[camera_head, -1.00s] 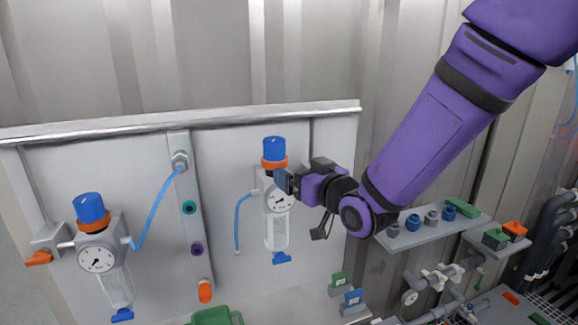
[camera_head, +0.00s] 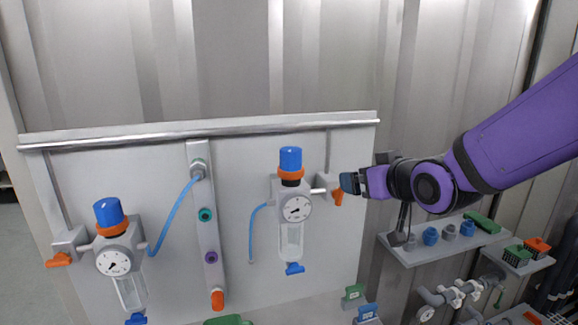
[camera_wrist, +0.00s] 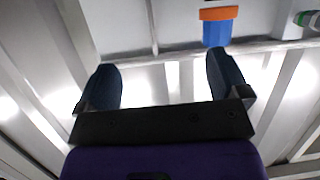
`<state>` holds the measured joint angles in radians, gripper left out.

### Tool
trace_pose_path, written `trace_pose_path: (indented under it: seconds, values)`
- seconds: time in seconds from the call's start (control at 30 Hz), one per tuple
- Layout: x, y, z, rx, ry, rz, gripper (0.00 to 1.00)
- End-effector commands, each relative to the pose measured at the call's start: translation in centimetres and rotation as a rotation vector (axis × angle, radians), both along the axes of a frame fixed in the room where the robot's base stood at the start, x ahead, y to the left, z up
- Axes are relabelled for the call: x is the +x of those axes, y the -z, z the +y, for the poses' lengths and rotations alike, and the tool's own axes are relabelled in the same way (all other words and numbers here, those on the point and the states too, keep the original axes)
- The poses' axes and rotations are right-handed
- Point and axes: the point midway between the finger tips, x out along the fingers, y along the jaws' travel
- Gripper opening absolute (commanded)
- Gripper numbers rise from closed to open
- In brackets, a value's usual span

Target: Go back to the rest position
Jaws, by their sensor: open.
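My gripper (camera_head: 349,183) is at the right of the grey panel in the head view, just right of the right-hand regulator's orange handle (camera_head: 338,197). It looks apart from the handle, but the depth between them is hard to tell. In the wrist view the two dark fingers (camera_wrist: 163,85) stand wide apart with nothing between them. The right-hand regulator (camera_head: 292,205) has a blue knob, an orange ring and a round gauge. A blue knob with an orange ring (camera_wrist: 218,28) shows upside down in the wrist view, beyond the right finger.
A second regulator (camera_head: 118,262) is at the panel's left. A strip (camera_head: 208,232) with coloured ports stands between them, with a blue hose (camera_head: 171,216) at its top. A shelf (camera_head: 420,254) with blue and grey fittings lies below my arm. The corrugated wall is behind.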

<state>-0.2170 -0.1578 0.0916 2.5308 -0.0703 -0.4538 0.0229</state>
Motion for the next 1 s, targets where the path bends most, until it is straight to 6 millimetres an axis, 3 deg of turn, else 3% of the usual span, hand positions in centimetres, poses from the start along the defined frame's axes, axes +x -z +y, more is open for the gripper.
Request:
trace_pose_path:
  seconds: [0.1,0.27,0.5,0.73,0.83,1.0]
  values:
    - [-2.2,-1.1,-3.3,-0.04,0.073,0.104,0.93]
    - [-6.2,-1.9,-7.2,-0.078,0.163,0.265,0.93]
    - [-14.2,-2.7,-11.8,-0.098,0.279,0.516,0.93]
    - [-20.9,-2.9,-13.9,-0.093,0.338,0.7,0.93]
    - [-22.3,-2.9,-14.2,-0.09,0.346,0.74,0.93]
    - [-23.0,-2.9,-14.3,-0.09,0.349,0.76,0.93]
